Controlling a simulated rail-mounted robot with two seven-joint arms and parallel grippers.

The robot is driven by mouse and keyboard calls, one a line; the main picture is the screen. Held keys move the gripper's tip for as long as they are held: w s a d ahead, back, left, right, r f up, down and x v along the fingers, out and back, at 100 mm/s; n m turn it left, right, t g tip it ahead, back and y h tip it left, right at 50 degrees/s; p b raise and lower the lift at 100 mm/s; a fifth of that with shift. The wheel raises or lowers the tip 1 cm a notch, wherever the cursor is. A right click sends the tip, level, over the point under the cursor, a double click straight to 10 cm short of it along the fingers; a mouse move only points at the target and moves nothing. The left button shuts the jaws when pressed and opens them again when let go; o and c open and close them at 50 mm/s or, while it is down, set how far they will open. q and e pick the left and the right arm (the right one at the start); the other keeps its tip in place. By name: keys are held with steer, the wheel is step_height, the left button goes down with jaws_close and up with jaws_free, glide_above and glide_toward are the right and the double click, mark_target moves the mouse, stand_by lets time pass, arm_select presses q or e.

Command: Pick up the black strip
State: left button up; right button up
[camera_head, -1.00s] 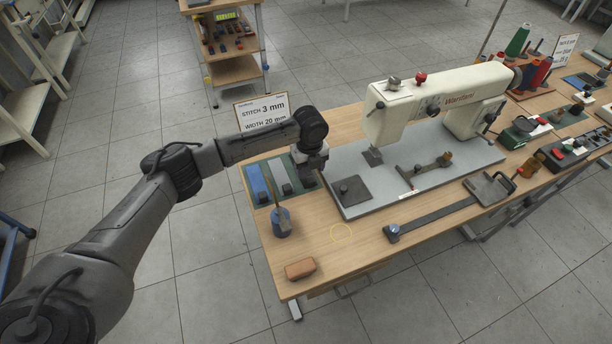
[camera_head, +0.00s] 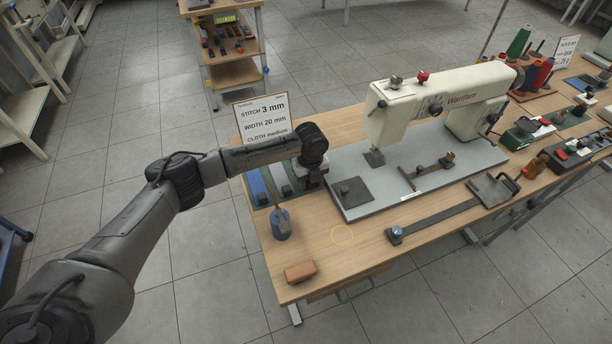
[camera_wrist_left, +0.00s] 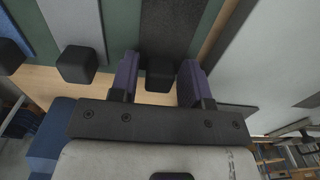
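The black strip (camera_wrist_left: 170,28) lies on a green mat (camera_wrist_left: 121,22) in the left wrist view, with a dark block (camera_wrist_left: 160,77) at its near end. My left gripper (camera_wrist_left: 157,72) is open, with one purple-grey finger on each side of that block. Small gaps seem to show beside the block. In the head view my left gripper (camera_head: 310,182) points down over the right part of the mat and hides most of the black strip. My right gripper is not in view.
A blue strip (camera_head: 257,186) and a grey strip (camera_head: 278,178) lie left of the gripper. A sign (camera_head: 262,117) stands behind. A blue pot (camera_head: 281,225) and brown block (camera_head: 300,271) are nearer. The sewing machine (camera_head: 440,105) on its grey plate is to the right.

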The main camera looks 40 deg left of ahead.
arm_select(q)
steer(key=c, duration=0.7)
steer(key=shift+r, duration=0.1)
